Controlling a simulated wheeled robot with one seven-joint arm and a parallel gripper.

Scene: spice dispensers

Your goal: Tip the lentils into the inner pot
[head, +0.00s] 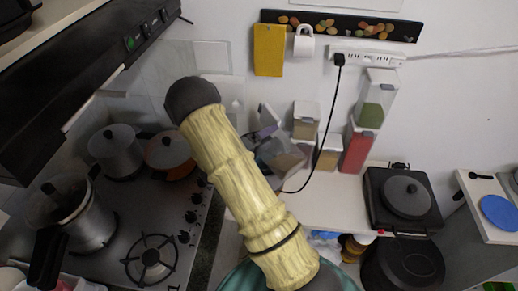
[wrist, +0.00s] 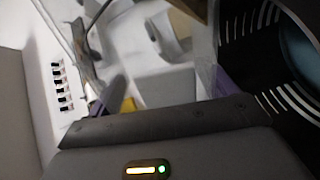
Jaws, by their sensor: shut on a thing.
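My gripper (wrist: 162,92) shows two purple fingers in the wrist view, with a pale, see-through container (wrist: 165,75) between them. In the head view my gripper (head: 264,139) is mostly hidden behind my yellowish arm, beside the counter's dispensers. A tilted clear dispenser with brown contents (head: 286,164) shows there, and it appears to be the held thing. I cannot tell whether the brown contents are lentils. I cannot clearly make out an inner pot. Lidded pots stand on the stove, including a silver one (head: 116,150).
Dispensers with green (head: 371,114) and red (head: 357,150) contents stand against the wall. A black cable (head: 331,115) hangs near the gripper. A black cooker (head: 403,194) stands at the right. The white counter (head: 340,202) has bare room before it. A range hood (head: 90,70) overhangs the stove.

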